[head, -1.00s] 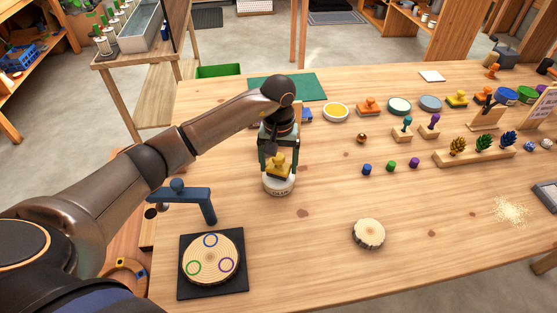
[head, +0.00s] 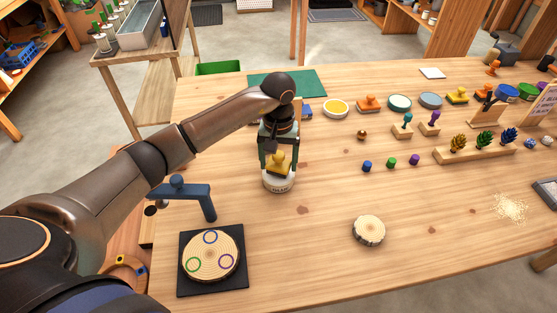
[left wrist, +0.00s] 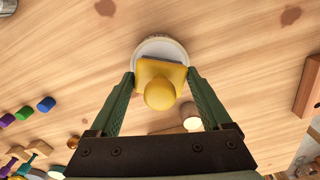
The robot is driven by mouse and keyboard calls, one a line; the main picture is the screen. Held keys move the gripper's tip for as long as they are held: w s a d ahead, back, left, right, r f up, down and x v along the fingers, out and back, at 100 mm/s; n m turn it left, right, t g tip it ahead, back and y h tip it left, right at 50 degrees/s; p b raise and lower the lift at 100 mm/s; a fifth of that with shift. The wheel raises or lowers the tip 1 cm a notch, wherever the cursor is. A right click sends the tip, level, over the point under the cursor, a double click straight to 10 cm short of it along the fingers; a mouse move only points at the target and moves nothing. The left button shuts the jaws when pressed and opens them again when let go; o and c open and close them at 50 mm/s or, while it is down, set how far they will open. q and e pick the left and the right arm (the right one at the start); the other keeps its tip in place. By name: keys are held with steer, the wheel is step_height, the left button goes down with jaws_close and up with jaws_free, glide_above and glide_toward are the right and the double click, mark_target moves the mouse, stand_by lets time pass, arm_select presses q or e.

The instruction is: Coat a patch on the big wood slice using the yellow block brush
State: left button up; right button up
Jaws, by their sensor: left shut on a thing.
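My left gripper (head: 279,158) is shut on the yellow block brush (head: 278,165), by its block between the green fingers. It holds the brush at the top of a white round pot (head: 278,184) marked with lettering that looks like "GLUE". The left wrist view shows the brush's round yellow knob (left wrist: 160,95) and the pot's pale rim (left wrist: 160,46) around the block. The brush's underside is hidden. The big wood slice (head: 211,248) lies on a black square mat (head: 240,282) at front left. Its top bears blue, green and purple rings. My right gripper is not in view.
A blue-grey angled stand (head: 205,198) rises just behind the big slice. A smaller wood slice (head: 369,229) lies front centre. Small coloured pegs (head: 391,162), stamps and dishes fill the back right. The tabletop between the pot and the smaller slice is clear.

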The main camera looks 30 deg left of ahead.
mark_target(279, 154)
arm_select(q)
steer(key=shift+f+b, duration=0.35)
steer(key=shift+f, duration=0.05)
steer(key=shift+s+f, duration=0.15)
stand_by(1.7)
steer(key=shift+r+p, duration=1.75)
steer(key=shift+r, duration=1.9)
steer(key=s+d+r+m, duration=0.2)
steer(key=s+r, duration=0.1)
steer(key=s, duration=0.3)
steer(key=s+d+r+m, duration=0.2)
steer(key=s+r, duration=0.1)
steer(key=s, duration=0.3)
steer(key=shift+s+d, duration=0.25)
steer(key=shift+d, duration=0.1)
